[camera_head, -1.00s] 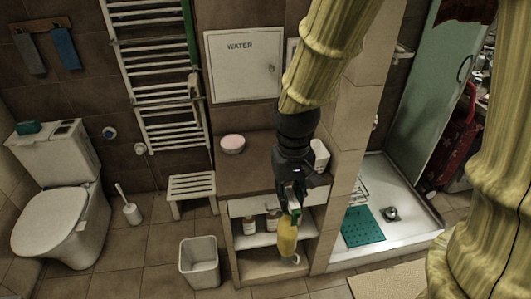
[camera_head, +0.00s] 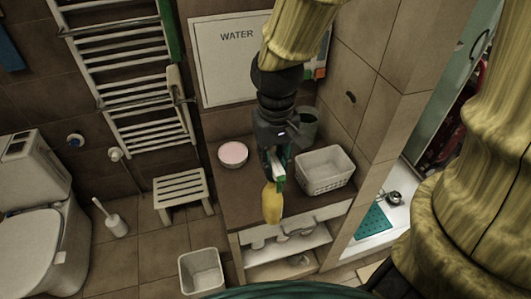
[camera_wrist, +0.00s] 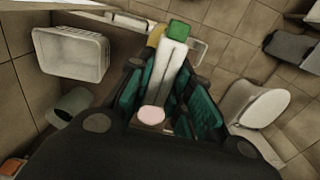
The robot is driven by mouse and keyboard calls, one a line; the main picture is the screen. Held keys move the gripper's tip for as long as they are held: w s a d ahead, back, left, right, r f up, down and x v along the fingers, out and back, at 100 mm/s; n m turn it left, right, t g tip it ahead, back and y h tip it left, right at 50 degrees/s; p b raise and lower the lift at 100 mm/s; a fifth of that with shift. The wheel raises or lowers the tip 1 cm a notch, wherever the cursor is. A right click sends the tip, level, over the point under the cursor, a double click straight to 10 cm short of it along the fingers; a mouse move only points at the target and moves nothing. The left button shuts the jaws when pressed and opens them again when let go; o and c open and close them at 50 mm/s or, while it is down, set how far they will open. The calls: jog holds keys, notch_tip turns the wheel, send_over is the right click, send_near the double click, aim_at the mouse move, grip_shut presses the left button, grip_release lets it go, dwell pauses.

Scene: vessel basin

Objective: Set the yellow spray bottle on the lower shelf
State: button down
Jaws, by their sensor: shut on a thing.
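The yellow spray bottle (camera_head: 271,203) hangs below my gripper (camera_head: 275,168), which is shut on its upper part. In the head view the bottle overlaps the front edge of the brown countertop; the gap between them is hard to judge. In the wrist view its white and green spray head (camera_wrist: 167,60) lies between the gripper fingers (camera_wrist: 155,85), with a bit of yellow behind. The cabinet's lower shelf (camera_head: 280,268) shows beneath the upper opening, partly hidden by the steep view. Pale items on the upper shelf are only partly visible.
On the countertop stand a white basket (camera_head: 325,171), a pink round dish (camera_head: 233,153) and a dark green cup (camera_head: 307,125). A white bin (camera_head: 201,271) stands on the floor left of the cabinet, with a white stool (camera_head: 181,190) behind it. A wall borders the right.

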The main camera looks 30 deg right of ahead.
jog(key=shift+w+d, duration=0.1)
jog(key=shift+w, duration=0.1)
jog(key=shift+w+d+b, duration=0.3)
jog(key=shift+w+b, duration=0.05)
jog(key=shift+b, duration=0.5)
jog(key=w+d+f+p, duration=0.2)
jog(key=w+d+p, duration=0.1)
jog(key=w, duration=0.3)
jog(key=w+d+f+p, duration=0.2)
jog(key=w+p, duration=0.1)
jog(key=w, duration=0.4)
jog(key=shift+d+f, duration=0.35)
jog(key=shift+d, duration=0.05)
jog(key=c, duration=1.3)
grip_release()
jog(key=shift+f, duration=0.1)
